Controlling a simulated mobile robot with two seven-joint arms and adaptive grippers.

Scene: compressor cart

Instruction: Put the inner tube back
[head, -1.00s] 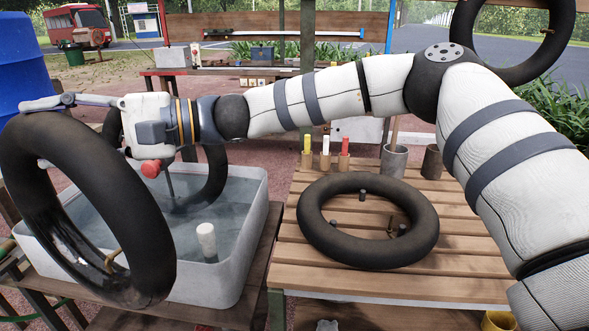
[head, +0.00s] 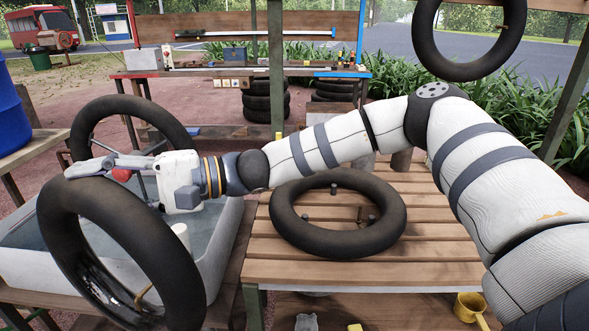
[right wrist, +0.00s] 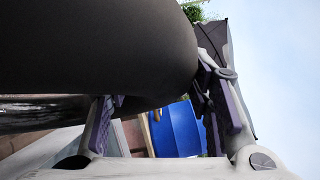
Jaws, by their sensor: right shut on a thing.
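My right gripper (head: 84,172) is shut on the top of a black inner tube (head: 168,262), which hangs upright at the left. In the right wrist view, the dark tube (right wrist: 90,45) passes between the purple-padded fingers of the gripper (right wrist: 160,108). The held tube is in front of a pale water tub (head: 222,262) and hides part of it. A brass valve stem shows on its inner side. Another inner tube (head: 300,238) lies flat on a slatted wooden table (head: 430,245). A third hangs at the top right (head: 425,40). My left gripper is not in view.
Another tube (head: 88,112) stands upright at the tub's back. A white cylinder (head: 181,236) is at the tub. A blue barrel (head: 10,115) stands far left. A yellow cup (head: 468,306) is below the table. The table's right part has bare slats.

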